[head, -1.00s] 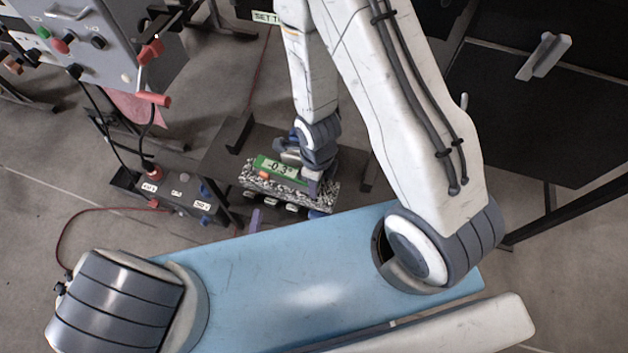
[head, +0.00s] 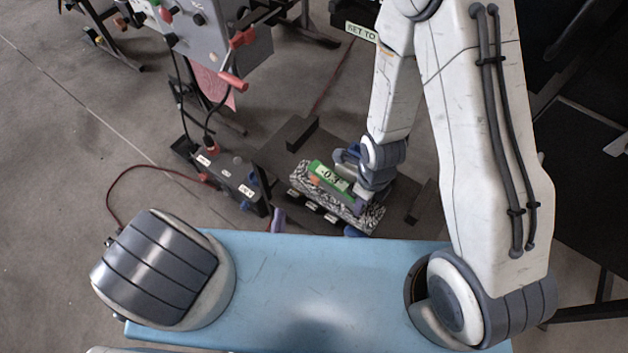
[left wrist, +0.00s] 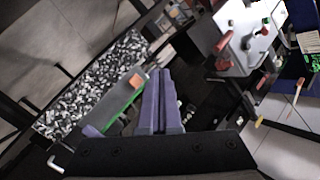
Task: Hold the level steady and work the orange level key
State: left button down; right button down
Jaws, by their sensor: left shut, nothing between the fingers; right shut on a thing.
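The level, with a green face and a small display (head: 331,176), lies on a speckled block (head: 341,210). The display reads a small negative value, its last digit unclear. The orange key (head: 314,181) is at the level's left end; it also shows in the left wrist view (left wrist: 137,81). My right gripper (head: 363,200) is shut on the level's right end. My left gripper (head: 278,217) is shut and empty, just left of the block. In the left wrist view its purple fingers (left wrist: 157,98) lie together, beside the orange key and apparently not touching it.
A grey control box (head: 218,35) with red handles and knobs stands at upper left. A dark box (head: 230,180) with labels and a red cable sits left of the block. A blue surface (head: 320,265) is in front. A "SET TO" sign (head: 361,31) is at the back.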

aim_at(310, 180)
jog(key=shift+s, duration=0.1)
pick_arm(q)
jog(key=w+d, duration=0.5)
jog(key=w, duration=0.2)
jog(key=shift+d, duration=0.2)
dwell(0.3)
jog(key=shift+w, duration=0.2)
dwell(1.8)
jog(key=shift+w+d, duration=0.2)
jog(key=shift+d, duration=0.05)
jog(key=shift+w+d, duration=0.3)
jog(key=shift+w, duration=0.05)
dwell(1.0)
jog(key=shift+s+a, duration=0.55)
jog(key=shift+s, duration=0.15)
jog(key=shift+s, duration=0.1)
